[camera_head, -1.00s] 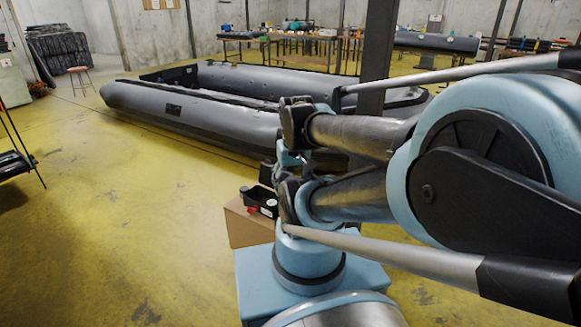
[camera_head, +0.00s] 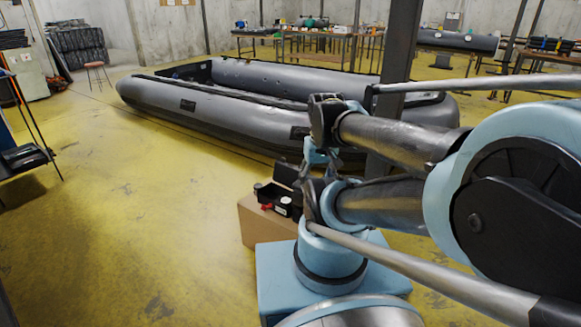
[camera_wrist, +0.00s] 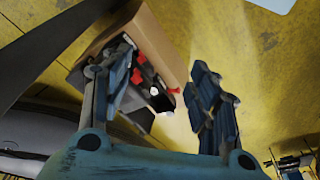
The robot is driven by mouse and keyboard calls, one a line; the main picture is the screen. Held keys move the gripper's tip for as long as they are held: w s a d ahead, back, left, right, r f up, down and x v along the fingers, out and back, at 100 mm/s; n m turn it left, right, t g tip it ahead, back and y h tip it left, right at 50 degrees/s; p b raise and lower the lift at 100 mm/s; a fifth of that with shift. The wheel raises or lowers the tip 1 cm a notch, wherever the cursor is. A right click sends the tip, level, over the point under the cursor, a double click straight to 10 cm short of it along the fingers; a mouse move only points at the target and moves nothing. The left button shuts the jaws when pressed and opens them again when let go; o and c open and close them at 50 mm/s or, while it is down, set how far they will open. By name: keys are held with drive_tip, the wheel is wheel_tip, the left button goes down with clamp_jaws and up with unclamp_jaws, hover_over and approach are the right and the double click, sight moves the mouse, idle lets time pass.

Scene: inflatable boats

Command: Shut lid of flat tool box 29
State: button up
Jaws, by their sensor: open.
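The flat tool box (camera_head: 275,197) is small and black with red latches. It sits on a cardboard box, and its lid (camera_head: 287,174) stands raised at the back. Part of the tool box is hidden behind my arm. The wrist view shows the tool box (camera_wrist: 152,72) beyond my fingers, partly covered by the left one. My gripper (camera_wrist: 160,75) is open, its blue fingers spread apart with nothing held between them. In the head view my gripper is mostly hidden by my arm links close to the tool box.
The cardboard box (camera_head: 256,226) stands on the yellow floor beside my base. A long grey inflatable boat (camera_head: 215,107) lies behind it, and a dark post (camera_head: 398,50) rises at right. A black rack (camera_head: 25,155) is at far left.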

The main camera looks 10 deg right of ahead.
drive_tip(key=shift+s+r, duration=0.3)
drive_tip(key=shift+r, duration=0.05)
drive_tip(key=c, duration=0.4)
drive_tip(key=shift+m, duration=0.4)
drive_tip(key=w+r, duration=0.1)
drive_tip(key=w, duration=0.1)
drive_tip(key=w+r, duration=0.2)
drive_tip(key=shift+w+d+r, duration=0.1)
drive_tip(key=shift+w+r, duration=0.1)
clamp_jaws()
drive_tip(key=w+r+m, duration=0.2)
drive_tip(key=w, duration=1.2)
drive_tip(key=w+r+m, duration=0.2)
drive_tip(key=w+r, duration=0.1)
drive_tip(key=w, duration=1)
drive_tip(key=w+f+m+g, duration=0.1)
drive_tip(key=w+f, duration=0.2)
drive_tip(key=w, duration=0.5)
drive_tip(key=w+f+m, duration=0.1)
drive_tip(key=w+f, duration=0.3)
drive_tip(key=w, duration=0.3)
drive_tip(key=w+f+m, duration=0.3)
drive_tip(key=w+f, duration=1.1)
drive_tip(key=f, duration=0.1)
wheel_tip(320, 180, down, 9)
drive_tip(key=s+a, duration=0.1)
drive_tip(key=s, duration=0.1)
drive_tip(key=shift+a+g+h, duration=0.3)
drive_tip(key=shift+a, duration=0.1)
